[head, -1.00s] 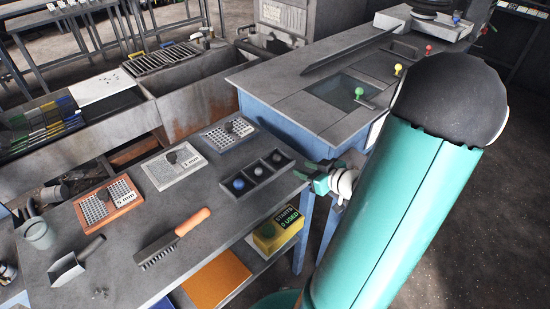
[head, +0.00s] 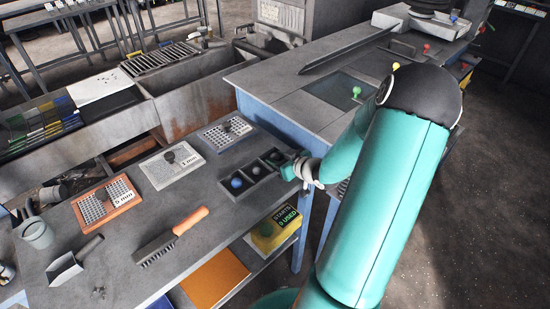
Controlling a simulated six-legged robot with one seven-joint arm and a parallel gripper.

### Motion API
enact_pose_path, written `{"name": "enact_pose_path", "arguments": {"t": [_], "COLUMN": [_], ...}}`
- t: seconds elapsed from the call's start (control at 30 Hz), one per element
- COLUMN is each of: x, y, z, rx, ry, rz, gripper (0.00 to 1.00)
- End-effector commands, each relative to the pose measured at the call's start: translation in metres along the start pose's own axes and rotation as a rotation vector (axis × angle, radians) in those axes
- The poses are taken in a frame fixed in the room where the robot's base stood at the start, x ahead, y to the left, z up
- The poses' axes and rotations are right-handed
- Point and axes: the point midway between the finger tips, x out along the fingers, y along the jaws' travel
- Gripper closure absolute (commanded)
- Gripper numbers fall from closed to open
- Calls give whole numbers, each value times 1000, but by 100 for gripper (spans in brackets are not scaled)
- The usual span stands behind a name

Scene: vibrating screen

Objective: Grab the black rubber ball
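A dark tray (head: 251,187) with three compartments sits at the right end of the near workbench. A blue ball (head: 236,183) is in its left compartment. A small dark grey ball (head: 256,170) is in the middle one, and another dark ball (head: 276,157) is in the right one. At this size I cannot tell for sure which of the two dark balls is the black rubber one. My gripper (head: 289,170) is beside the tray's right end, close to the right compartment. Its fingers are too small and partly hidden to show whether they are open.
A brush (head: 170,238), a scoop (head: 73,263), a grey cup (head: 38,233) and sieve plates labelled 5 mm (head: 106,203) and 1 mm (head: 170,166) lie on the bench. A blue-sided counter (head: 300,105) with coloured knobs stands behind. A yellow box (head: 273,230) sits on the lower shelf.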

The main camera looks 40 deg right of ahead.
Motion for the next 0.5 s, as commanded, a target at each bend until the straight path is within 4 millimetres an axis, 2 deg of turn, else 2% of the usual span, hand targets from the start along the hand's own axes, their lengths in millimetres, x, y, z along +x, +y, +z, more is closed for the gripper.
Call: {"name": "enact_pose_path", "arguments": {"t": [0.1,0.23,0.27,0.5], "x": [0,0,0,0], "y": [0,0,0,0], "z": [0,0,0,0], "rx": [0,-1,-1,-1], "ry": [0,0,0,1], "rz": [0,0,0,0], "gripper": [65,90,92,92]}}
